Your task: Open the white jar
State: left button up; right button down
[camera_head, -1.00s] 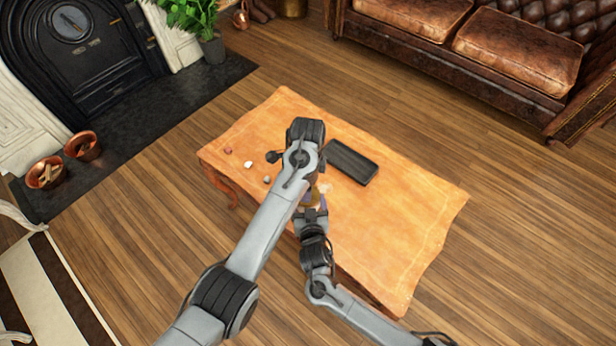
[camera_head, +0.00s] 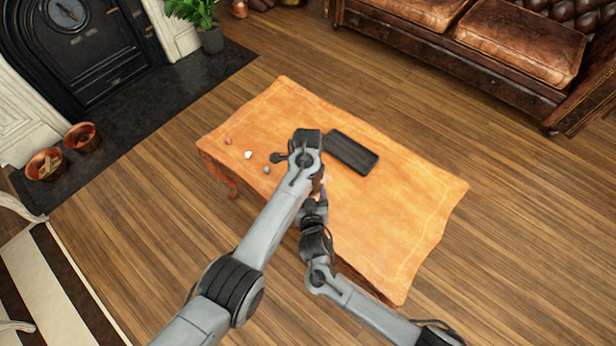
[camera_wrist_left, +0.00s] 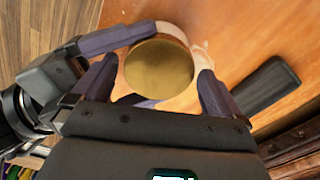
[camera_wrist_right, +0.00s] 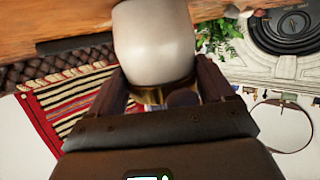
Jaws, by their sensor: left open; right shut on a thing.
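The white jar is mostly hidden in the head view behind my left wrist. In the left wrist view its round gold lid (camera_wrist_left: 158,68) faces the camera, with a bit of the pale jar body (camera_wrist_left: 174,32) behind it. My left gripper (camera_wrist_left: 158,74) is open, with one finger on each side of the lid. I cannot tell whether they touch it. My right gripper (camera_wrist_right: 155,80) is shut on the white jar (camera_wrist_right: 153,42); the jar's gold band shows between its fingers. The right gripper's purple fingers (camera_wrist_left: 118,40) also show beside the lid in the left wrist view.
The wooden table (camera_head: 390,225) has a dark flat case (camera_head: 351,152) beyond my grippers. Several small objects, one a white piece (camera_head: 248,155), lie near its left end. The table's right part is clear. A leather sofa (camera_head: 500,60) stands behind.

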pick_arm(q)
jog(key=c, duration=1)
jog(key=n, duration=0.4)
pick_arm(e)
jog(key=shift+a, duration=0.1)
jog(key=shift+s, duration=0.1)
pick_arm(q)
jog(key=shift+w+r, duration=0.1)
jog(key=shift+r, duration=0.05)
dwell(0.3)
jog(key=o, duration=0.8)
jog(key=shift+o, duration=1)
